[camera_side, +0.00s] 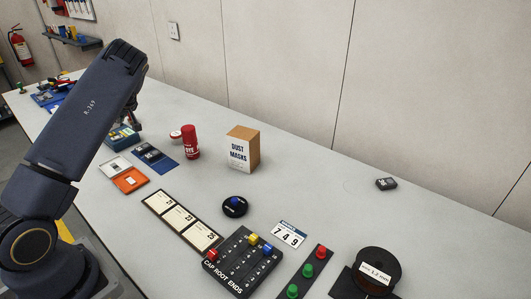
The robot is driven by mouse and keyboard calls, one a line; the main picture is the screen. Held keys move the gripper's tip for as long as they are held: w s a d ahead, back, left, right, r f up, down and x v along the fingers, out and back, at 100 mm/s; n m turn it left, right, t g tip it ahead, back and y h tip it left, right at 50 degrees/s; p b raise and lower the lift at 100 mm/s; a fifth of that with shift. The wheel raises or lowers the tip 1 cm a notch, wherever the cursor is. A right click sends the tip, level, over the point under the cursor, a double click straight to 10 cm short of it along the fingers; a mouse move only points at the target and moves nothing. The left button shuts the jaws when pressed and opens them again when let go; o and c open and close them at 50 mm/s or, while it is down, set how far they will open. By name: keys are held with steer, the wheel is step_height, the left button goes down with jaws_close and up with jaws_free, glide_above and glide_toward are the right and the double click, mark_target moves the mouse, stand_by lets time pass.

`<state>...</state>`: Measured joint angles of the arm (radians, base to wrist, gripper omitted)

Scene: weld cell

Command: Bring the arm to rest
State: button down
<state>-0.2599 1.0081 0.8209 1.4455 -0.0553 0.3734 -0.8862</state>
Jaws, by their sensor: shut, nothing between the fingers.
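My arm rises from the lower left and folds over at the top. My gripper (137,126) hangs below its upper end, over the far left part of the table, small and partly hidden by my own arm. Its fingers are shut and I see nothing held. The gripper is close above or in front of a dark blue-green box (123,137); I cannot tell whether they touch.
The grey table (330,190) holds a red can (191,142), a dust masks box (242,150), a cap rack (243,262), number cards (180,220), a strip of buttons (306,271) and a wire spool (376,272). The back right is mostly clear.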

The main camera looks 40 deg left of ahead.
steer(key=w+d+r+t+h, duration=0.1)
steer(key=w+d+r+t, duration=0.3)
steer(key=d+r, duration=0.8)
steer(key=s+d+r+m+t+h, duration=0.1)
steer(key=d+r+m+t+h, duration=0.3)
steer(key=d, duration=0.6)
steer(key=s+d+r+m+h, duration=0.1)
steer(key=s+d+r, duration=0.1)
steer(key=d+r, duration=0.6)
steer(key=s+d+m+h, duration=0.3)
steer(key=s+d+m, duration=0.55)
steer(key=d, duration=0.75)
steer(key=s+d+f+m+g, duration=0.2)
steer(key=s+d+f+m, duration=0.1)
steer(key=s+f, duration=0.4)
steer(key=shift+s+d+f+m, duration=0.2)
steer(key=shift+s+m, duration=0.35)
steer(key=shift+s, duration=0.3)
